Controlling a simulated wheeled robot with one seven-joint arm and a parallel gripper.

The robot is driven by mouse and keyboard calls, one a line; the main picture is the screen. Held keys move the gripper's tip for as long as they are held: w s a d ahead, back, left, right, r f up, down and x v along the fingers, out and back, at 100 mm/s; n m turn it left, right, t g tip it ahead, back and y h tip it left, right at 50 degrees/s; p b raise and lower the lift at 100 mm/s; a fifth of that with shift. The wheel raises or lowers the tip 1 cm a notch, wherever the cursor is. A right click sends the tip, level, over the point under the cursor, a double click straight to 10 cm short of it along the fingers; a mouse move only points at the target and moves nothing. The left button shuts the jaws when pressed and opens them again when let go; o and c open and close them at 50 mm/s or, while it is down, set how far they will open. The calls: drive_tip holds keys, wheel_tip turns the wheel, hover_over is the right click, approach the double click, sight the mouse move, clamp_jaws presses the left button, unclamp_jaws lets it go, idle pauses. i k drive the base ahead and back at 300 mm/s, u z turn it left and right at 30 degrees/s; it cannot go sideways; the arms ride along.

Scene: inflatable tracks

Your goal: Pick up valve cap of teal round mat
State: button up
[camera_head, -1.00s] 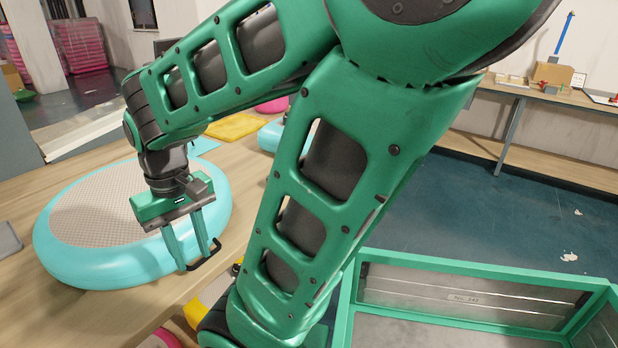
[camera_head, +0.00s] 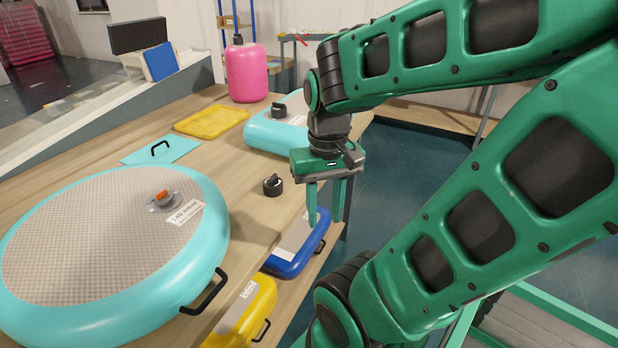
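The teal round mat (camera_head: 85,309) lies on the wooden table at the left, with a beige textured top. A grey valve with an orange part (camera_head: 164,198) shows on its top beside a white label. A small black cap (camera_head: 273,186) with a raised handle sits on the bare table right of the mat; I cannot tell for sure that it belongs to this mat. My gripper (camera_head: 326,220) points down, to the right of the black cap and near the table's edge in the picture. Its two fingers are apart with nothing between them.
A teal block mat (camera_head: 262,133) with a black cap (camera_head: 279,110) lies behind. A yellow tray (camera_head: 211,120), a teal panel (camera_head: 160,149) and a pink jug (camera_head: 246,73) stand farther back. Blue (camera_head: 304,250) and yellow (camera_head: 243,318) mats lie lower, beside the table edge.

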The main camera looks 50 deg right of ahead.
sight(273, 185)
drive_tip(key=z, duration=1.85)
drive_tip(key=k, duration=1.15)
drive_tip(key=u, duration=0.8)
drive_tip(key=i, duration=1)
